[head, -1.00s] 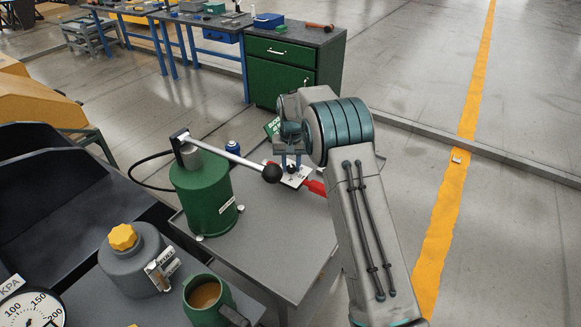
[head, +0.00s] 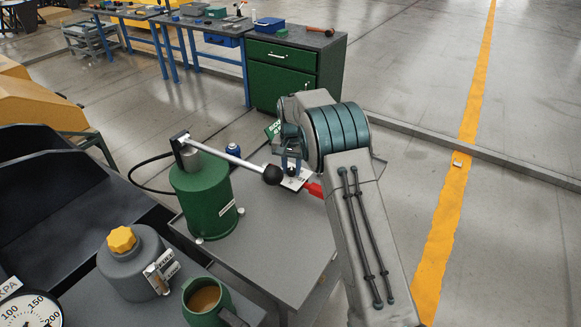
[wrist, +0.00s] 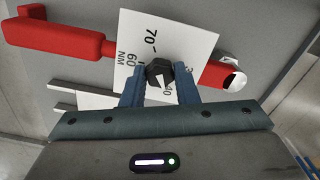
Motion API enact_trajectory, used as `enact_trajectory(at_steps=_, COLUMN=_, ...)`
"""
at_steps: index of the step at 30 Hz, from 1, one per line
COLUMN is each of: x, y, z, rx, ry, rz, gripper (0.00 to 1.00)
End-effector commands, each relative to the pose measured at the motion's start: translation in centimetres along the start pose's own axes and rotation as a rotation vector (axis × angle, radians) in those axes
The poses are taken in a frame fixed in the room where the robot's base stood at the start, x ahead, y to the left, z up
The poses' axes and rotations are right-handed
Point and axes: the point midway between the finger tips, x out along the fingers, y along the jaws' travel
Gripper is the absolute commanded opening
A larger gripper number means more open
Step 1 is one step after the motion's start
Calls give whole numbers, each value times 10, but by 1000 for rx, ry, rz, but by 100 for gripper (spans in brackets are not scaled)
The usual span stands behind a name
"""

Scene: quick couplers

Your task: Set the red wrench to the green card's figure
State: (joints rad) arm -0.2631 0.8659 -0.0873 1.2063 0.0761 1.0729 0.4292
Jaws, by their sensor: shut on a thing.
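The red wrench (wrist: 60,35) lies across the top of the wrist view, with a white dial plate (wrist: 190,35) on it. Its red end also shows in the head view (head: 314,190). A black knob (wrist: 155,74) with a white pointer mark sits on the plate. My gripper (wrist: 160,90) is shut on the knob, blue fingers on either side. I cannot tell the exact figure pointed at. The green card (head: 273,129) stands behind my gripper, partly hidden; its figure is unreadable.
A green pump (head: 205,200) with a long lever ending in a black ball (head: 272,174) stands close left of my gripper on the grey table (head: 265,245). A blue bottle (head: 233,150) stands behind. A grey canister (head: 135,268) and green mug (head: 206,300) are nearer.

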Motion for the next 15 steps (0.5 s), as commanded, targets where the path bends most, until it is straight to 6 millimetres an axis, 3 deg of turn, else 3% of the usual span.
enact_trajectory(at_steps=2, x=-1, y=0, z=-1, rx=0, ry=2, rz=-1, gripper=4)
enact_trajectory(at_steps=3, x=-1, y=0, z=-1, rx=0, ry=2, rz=-1, gripper=38)
enact_trajectory(at_steps=4, x=-1, y=0, z=-1, rx=0, ry=2, rz=-1, gripper=47)
enact_trajectory(at_steps=15, x=-4, y=0, z=-1, rx=-1, ry=2, rz=-1, gripper=49)
